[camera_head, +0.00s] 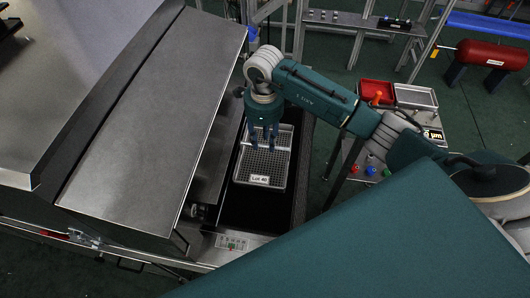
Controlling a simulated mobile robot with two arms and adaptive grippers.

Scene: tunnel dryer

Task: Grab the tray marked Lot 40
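The tray marked Lot 40 (259,180) is a light grey tray with a mesh-like floor and a white label on its near edge. It sits on the dark belt at the dryer's open end. A second light section (287,137) shows just behind it; I cannot tell if this is a separate tray. My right gripper (263,140) points down over the far part of the tray. Its blue fingers stand apart with nothing visible between them. I cannot tell whether the fingertips touch the tray. My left gripper is not in view.
The large metal dryer housing (150,110) stands close left of the tray. A control panel (232,243) is at the near end. A side table at right holds a red bin (376,92) and a grey bin (415,97). A red tank (492,54) stands farther back.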

